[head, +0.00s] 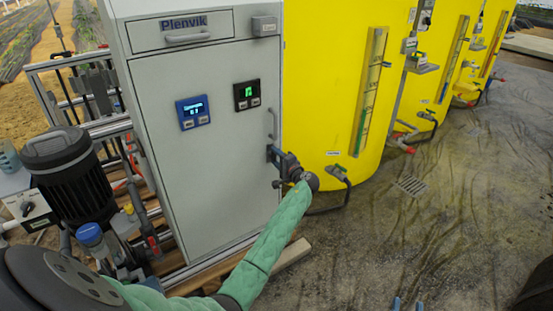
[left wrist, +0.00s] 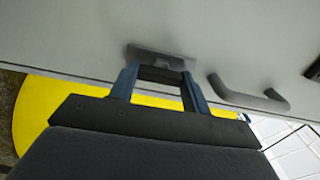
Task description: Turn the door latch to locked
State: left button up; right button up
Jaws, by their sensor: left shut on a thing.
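The door latch (left wrist: 160,75) shows in the left wrist view as a dark bar on a grey plate fixed to the cabinet door (head: 225,170). My left gripper (head: 273,165) is at the door's right edge, below the door handle, and hides most of the latch in the head view. In the left wrist view the two blue fingers of my left gripper (left wrist: 161,78) are shut on the latch bar, one at each end. I cannot tell which latch position is locked. My right gripper (head: 408,304) shows only as two blue fingertips, apart and empty, at the bottom edge of the head view.
A curved door handle (head: 273,122) is just above the latch; it also shows in the left wrist view (left wrist: 248,96). A yellow tank (head: 320,90) stands close at the right. A black pump motor (head: 68,175) is at the left. The wet floor (head: 450,220) at the right is mostly clear.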

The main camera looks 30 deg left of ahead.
pick_arm(q)
jog(key=shift+f, duration=0.1)
jog(key=o, duration=1)
jog(key=shift+a, duration=0.1)
jog(key=shift+s+d, duration=0.15)
jog(key=shift+d, duration=0.15)
jog(key=v, duration=0.7)
pick_arm(e)
jog(key=shift+g, duration=0.9)
jog(key=f, duration=0.4)
jog(key=shift+w+a+f, duration=0.2)
jog(key=shift+f, duration=0.2)
pick_arm(q)
jog(key=shift+d, duration=0.1)
pick_arm(e)
jog(key=shift+f, duration=0.1)
